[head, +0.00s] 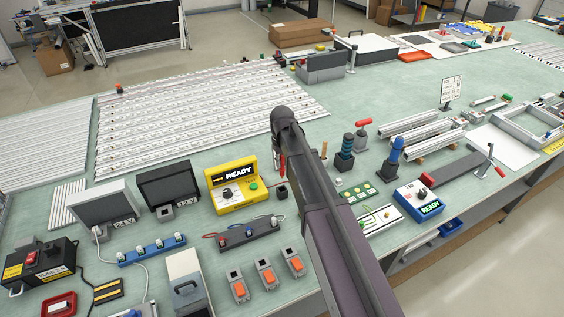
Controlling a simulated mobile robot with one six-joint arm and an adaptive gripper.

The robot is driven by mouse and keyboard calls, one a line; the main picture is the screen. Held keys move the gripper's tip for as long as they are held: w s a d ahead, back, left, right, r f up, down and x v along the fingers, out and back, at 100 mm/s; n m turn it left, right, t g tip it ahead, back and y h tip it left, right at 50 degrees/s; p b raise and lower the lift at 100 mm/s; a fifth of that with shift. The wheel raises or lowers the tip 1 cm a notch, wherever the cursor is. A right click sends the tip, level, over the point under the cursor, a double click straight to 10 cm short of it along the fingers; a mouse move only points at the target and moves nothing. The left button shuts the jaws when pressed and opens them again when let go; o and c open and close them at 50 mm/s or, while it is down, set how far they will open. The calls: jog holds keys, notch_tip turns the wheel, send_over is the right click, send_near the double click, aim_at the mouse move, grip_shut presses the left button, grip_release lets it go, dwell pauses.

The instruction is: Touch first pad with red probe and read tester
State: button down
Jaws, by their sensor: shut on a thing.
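My gripper (277,150) hangs below my wrist near the middle of the head view, partly hidden by my arm. It is shut on the red probe (282,165), a thin red piece just above a small black holder (282,190). I cannot tell whether the probe's tip touches the holder. A yellow tester (222,196) to the left shows READY and has a green button. A blue tester (408,198) to the right of my arm also shows READY. A green board (358,192) with light pads lies right of my arm, apart from the probe. I cannot tell which pad is first.
Two monitor-like boxes (103,202) stand left of the yellow tester. A dark strip with connectors (248,235) and several orange-buttoned switches (267,273) lie in front. Long white rails (200,115) cover the back left. Dark and blue-handled upright tools (346,150) stand right of my arm.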

dwell(0.4)
jog(key=shift+f+b, duration=0.85)
jog(key=shift+f, duration=0.05)
jog(key=shift+r, duration=0.1)
